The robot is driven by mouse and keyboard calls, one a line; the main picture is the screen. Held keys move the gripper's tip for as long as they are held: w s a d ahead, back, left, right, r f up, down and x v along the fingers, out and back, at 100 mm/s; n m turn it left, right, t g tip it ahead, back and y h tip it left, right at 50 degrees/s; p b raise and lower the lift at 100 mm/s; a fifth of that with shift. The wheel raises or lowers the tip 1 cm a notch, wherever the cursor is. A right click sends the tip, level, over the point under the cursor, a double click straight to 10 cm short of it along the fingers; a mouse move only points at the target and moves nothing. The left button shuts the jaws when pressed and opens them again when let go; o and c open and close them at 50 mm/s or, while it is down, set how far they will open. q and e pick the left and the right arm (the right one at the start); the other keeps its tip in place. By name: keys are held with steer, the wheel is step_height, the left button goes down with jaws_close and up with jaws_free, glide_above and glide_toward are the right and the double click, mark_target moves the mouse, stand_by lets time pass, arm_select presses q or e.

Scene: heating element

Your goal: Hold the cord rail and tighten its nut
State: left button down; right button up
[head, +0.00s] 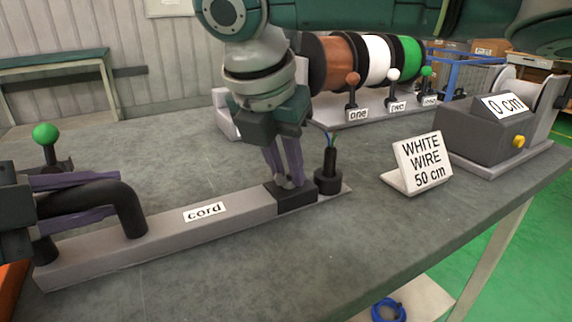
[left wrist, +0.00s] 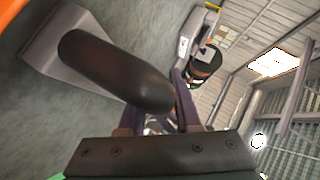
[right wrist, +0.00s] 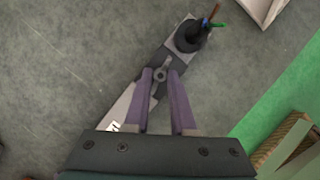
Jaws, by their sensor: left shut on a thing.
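The cord rail (head: 165,228) is a long grey bar labelled "cord" lying on the table. A black bent handle (head: 131,207) rises at its left end; it fills much of the left wrist view (left wrist: 115,70). My left gripper (head: 104,195) is shut on this handle, one purple finger on each side. A dark block (head: 298,205) sits toward the rail's right end. The small grey nut (right wrist: 160,75) is on it, seen in the right wrist view. My right gripper (right wrist: 160,73) points down with its fingers apart, one on each side of the nut. In the head view the fingertips mostly hide the nut.
A black cord end (head: 328,172) with coloured wires stands just right of the block. A "WHITE WIRE 50 cm" sign (head: 421,163), a "0 cm" measuring device (head: 485,132) and wire spools (head: 374,62) stand farther right and behind. The table front is clear.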

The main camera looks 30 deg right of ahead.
jaws_close()
stand_by(0.3)
steer(key=m+g, duration=0.1)
steer(key=m, duration=0.2)
steer(key=shift+w+a+m, duration=0.1)
steer(key=shift+w+m, duration=0.05)
steer(key=shift+m, duration=0.25)
steer(key=shift+w+r+m+g+h, duration=0.15)
steer(key=shift+m+g, duration=0.2)
steer(key=shift+m, duration=0.35)
steer(key=shift+w+f+m+g+h, duration=0.15)
steer(key=shift+m+g, duration=0.2)
steer(key=shift+m, duration=0.35)
steer(key=shift+r+m, duration=0.1)
steer(key=shift+m, duration=0.2)
steer(key=shift+s, duration=0.15)
steer(key=o, duration=0.6)
jaws_free()
steer(key=shift+c, duration=0.2)
